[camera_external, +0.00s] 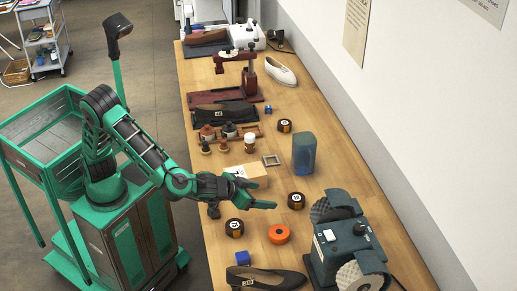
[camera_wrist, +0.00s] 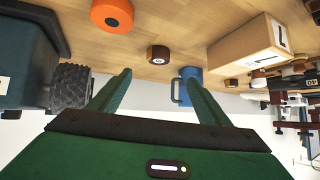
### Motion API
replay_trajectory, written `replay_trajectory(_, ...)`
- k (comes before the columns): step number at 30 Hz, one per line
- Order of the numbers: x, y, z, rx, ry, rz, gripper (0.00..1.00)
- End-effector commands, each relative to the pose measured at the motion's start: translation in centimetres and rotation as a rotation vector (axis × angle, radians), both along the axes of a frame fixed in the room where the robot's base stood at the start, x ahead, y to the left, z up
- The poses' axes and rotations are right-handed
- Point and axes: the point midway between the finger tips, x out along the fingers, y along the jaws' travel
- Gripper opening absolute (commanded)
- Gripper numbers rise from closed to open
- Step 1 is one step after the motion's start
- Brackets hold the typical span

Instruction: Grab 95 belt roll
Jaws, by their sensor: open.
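Several small dark belt rolls with round pale labels lie flat on the long wooden table. One roll (camera_external: 297,200) is just ahead of my gripper (camera_external: 262,203), another roll (camera_external: 235,227) lies below the gripper in the picture, and a third roll (camera_external: 285,125) is farther up the table. The label numbers are too small to read surely, so I cannot tell which is the 95. In the wrist view a dark brown roll (camera_wrist: 158,54) shows beyond and between the open fingers of my gripper (camera_wrist: 157,82). The gripper is empty and apart from the rolls.
An orange roll (camera_external: 279,234) and a green-grey machine with rough wheels (camera_external: 345,245) stand near the gripper.

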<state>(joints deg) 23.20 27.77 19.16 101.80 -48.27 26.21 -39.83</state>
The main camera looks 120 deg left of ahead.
Motion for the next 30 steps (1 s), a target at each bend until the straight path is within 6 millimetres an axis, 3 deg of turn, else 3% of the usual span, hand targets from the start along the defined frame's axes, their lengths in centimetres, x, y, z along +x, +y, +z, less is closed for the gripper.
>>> replay_trajectory(4,1.8,2.2,0.8,0.116,-0.079,0.067,0.71)
replay_trajectory(10,3.4,4.0,1.9,0.238,-0.166,0.121,0.71)
replay_trajectory(12,3.1,4.0,-1.0,0.230,-0.156,0.119,0.71)
replay_trajectory(18,3.1,3.9,-5.5,0.228,-0.159,0.119,0.71)
replay_trajectory(23,3.3,4.4,-6.6,0.225,-0.161,0.121,0.71)
replay_trajectory(30,4.0,7.2,-7.8,0.225,-0.160,0.121,0.71)
